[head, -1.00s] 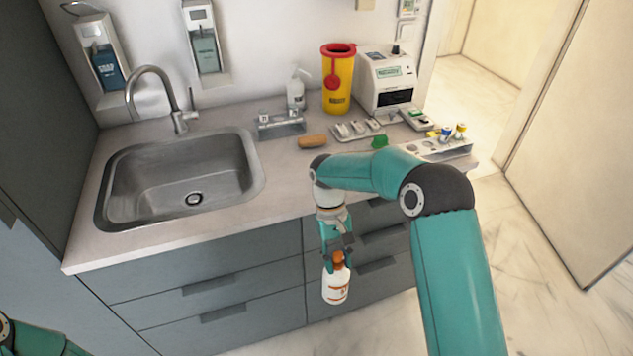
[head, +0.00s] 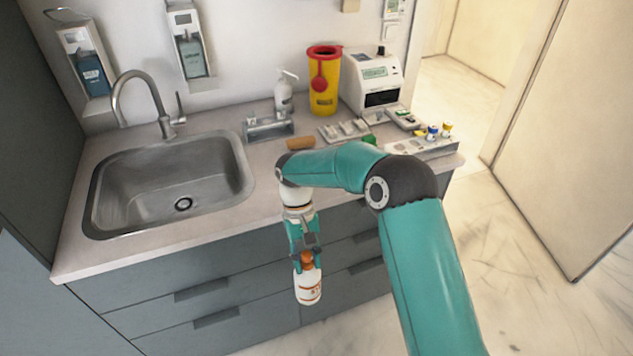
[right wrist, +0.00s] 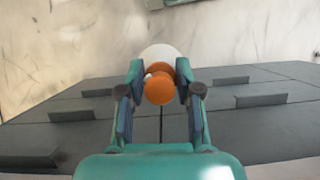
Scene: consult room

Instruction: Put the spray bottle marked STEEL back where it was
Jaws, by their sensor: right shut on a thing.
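The white spray bottle (head: 308,288) with an orange top hangs upright in my right gripper (head: 307,264), in front of the grey drawers and below the counter's front edge. Its label faces the camera but is too small to read fully. In the right wrist view the orange cap (right wrist: 159,88) sits between the two fingers of my right gripper (right wrist: 160,82), with the white body beyond it. The right gripper is shut on the bottle. My left gripper is not in view.
The counter (head: 265,178) carries a sink (head: 165,185), a metal holder (head: 268,127), a brown roll-shaped object (head: 300,143), a white pump bottle (head: 284,92), a yellow bin (head: 324,85), a white device (head: 372,78) and a tube rack (head: 425,150). Bare counter lies right of the sink.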

